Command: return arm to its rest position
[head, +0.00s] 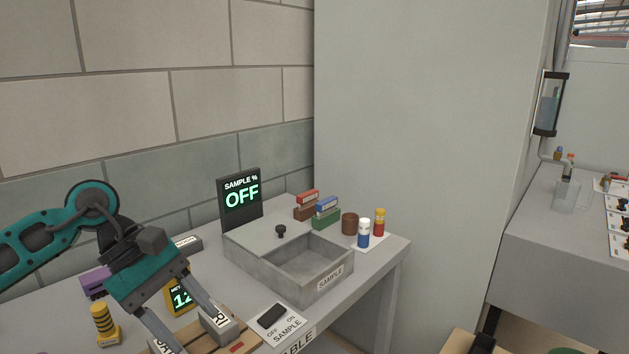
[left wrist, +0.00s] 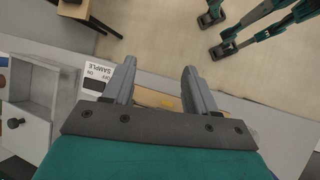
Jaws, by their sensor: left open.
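My left gripper (head: 198,335) is open, over the front left of the grey table, above a wooden board (head: 245,338). Its fingers also show in the left wrist view (left wrist: 158,75), apart with nothing between them. In the head view the fingers and wrist partly hide the board and a yellow meter (head: 181,299) with a green display. I cannot tell whether the fingertips touch anything on the board. The teal left arm comes in from the left edge, bent at the elbow. My right gripper is in neither view.
A grey sample box (head: 322,283) stands mid-table, its lid covering the left part, by a sign (head: 240,197) reading OFF. A black switch (head: 271,316) lies near the front edge. Small bricks (head: 326,212) and bottles (head: 364,233) stand at the right.

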